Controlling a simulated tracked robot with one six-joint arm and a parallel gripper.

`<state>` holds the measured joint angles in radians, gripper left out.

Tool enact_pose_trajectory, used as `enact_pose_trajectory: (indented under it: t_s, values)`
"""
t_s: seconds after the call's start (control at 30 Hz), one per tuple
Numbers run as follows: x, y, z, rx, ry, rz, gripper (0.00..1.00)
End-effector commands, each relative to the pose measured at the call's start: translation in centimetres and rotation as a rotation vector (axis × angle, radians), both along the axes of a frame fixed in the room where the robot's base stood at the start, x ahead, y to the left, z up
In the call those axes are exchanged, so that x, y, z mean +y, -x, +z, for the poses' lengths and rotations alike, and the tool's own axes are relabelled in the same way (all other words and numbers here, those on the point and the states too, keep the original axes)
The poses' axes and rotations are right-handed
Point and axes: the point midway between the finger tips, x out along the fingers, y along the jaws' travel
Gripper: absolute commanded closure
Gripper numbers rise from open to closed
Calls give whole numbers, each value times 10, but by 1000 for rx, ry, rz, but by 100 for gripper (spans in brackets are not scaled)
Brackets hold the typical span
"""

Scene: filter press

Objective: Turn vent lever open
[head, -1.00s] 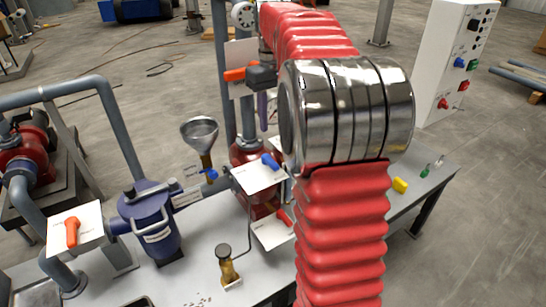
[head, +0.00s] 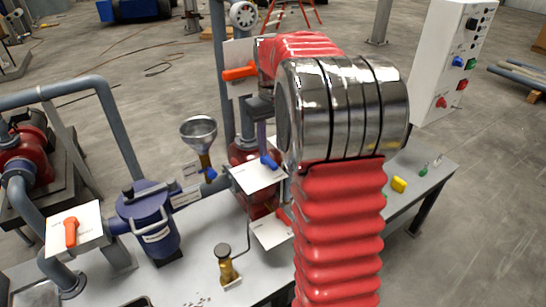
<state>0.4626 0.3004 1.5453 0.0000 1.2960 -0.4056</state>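Several coloured levers are in view, and their label text is too small to read, so I cannot tell which is the vent lever. A blue lever (head: 269,161) sits on a white plate (head: 256,177) in the middle. An orange lever (head: 239,72) is on an upper plate, beside my arm. Another orange lever (head: 71,232) stands on the left plate, and a red lever (head: 284,216) is partly hidden by my arm. My gripper (head: 263,148) points down just above the blue lever; contact is unclear. Its fingers look narrow and partly hidden, so their opening cannot be judged.
A blue filter pot (head: 150,225), a funnel (head: 199,131) and a brass fitting (head: 227,266) stand on the grey bench (head: 195,262). Grey pipes (head: 123,125) rise at the left. A white control box (head: 446,62) stands at the right. My arm covers the bench's middle right.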

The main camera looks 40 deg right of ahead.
Motion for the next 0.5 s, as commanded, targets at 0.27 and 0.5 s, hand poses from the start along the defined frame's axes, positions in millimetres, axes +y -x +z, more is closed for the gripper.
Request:
enact_pose_trajectory:
  t_s: [0.27,0.5]
  values:
    - [0,0,-41,2,-1,0,64]
    - [0,0,-54,0,0,0,64]
